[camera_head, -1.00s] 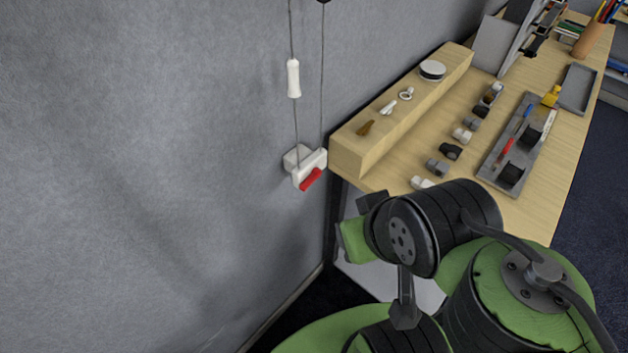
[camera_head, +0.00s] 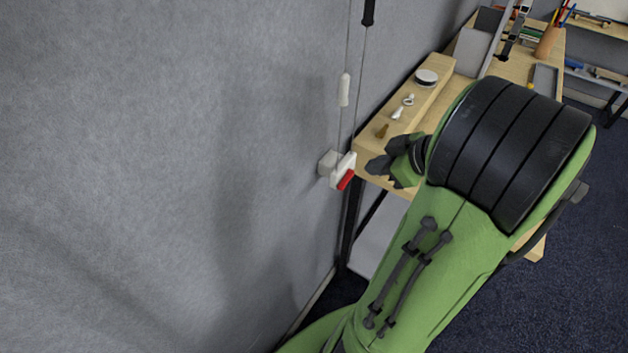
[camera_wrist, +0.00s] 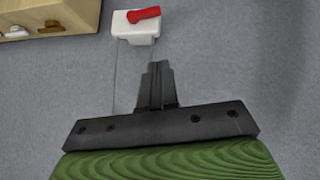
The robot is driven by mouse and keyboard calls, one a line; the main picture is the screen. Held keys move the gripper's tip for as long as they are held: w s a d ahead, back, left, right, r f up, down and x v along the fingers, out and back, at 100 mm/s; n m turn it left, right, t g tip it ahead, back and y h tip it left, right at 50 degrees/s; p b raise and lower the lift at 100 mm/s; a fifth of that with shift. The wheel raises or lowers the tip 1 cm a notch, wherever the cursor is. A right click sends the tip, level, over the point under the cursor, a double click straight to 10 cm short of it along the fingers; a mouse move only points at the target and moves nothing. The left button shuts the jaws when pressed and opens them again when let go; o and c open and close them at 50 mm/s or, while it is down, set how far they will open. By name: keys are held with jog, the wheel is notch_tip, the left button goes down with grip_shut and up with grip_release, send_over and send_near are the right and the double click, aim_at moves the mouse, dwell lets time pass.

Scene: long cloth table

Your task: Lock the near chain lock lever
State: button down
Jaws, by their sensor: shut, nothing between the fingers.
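The chain lock is a small white block (camera_head: 332,163) fixed to the grey wall, with a red lever (camera_head: 346,180) on its front. Two thin cords run up from it. In the wrist view the white lock body (camera_wrist: 136,30) is at the top centre, and its red lever (camera_wrist: 144,14) lies nearly level across it, tilted slightly up to the right. My gripper (camera_head: 376,168) is just right of the lock in the head view, apart from it. In the wrist view my gripper (camera_wrist: 157,68) has its fingers together, empty, pointing toward the lock with a gap between.
A wooden table (camera_head: 495,72) stands right of the lock, with a wooden ledge (camera_head: 440,68) holding small hooks and a round white-topped item (camera_head: 426,76). A white cord weight (camera_head: 344,90) hangs above the lock. The wall left of the lock is clear.

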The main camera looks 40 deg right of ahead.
jog(key=shift+d, duration=0.55)
jog(key=b, duration=0.1)
send_over(342, 184)
jog(key=s, duration=0.3)
jog(key=f, duration=0.7)
jog(key=shift+w+f, duration=0.15)
jog(key=shift+w, duration=0.1)
jog(key=f, duration=0.2)
jog(key=shift+w+d+f, duration=0.1)
jog(key=shift+d+f, duration=0.1)
jog(key=shift+f, duration=0.2)
jog(key=shift+d+f, duration=0.15)
jog(key=shift+f, duration=0.35)
jog(key=shift+b, duration=0.4)
jog(key=shift+w+f+b, duration=0.1)
jog(key=shift+f+b, duration=0.05)
jog(key=shift+b, duration=0.2)
jog(key=shift+s+b, duration=0.2)
jog(key=shift+b, duration=0.15)
jog(key=shift+w+f+b, duration=0.1)
jog(key=shift+b, duration=0.25)
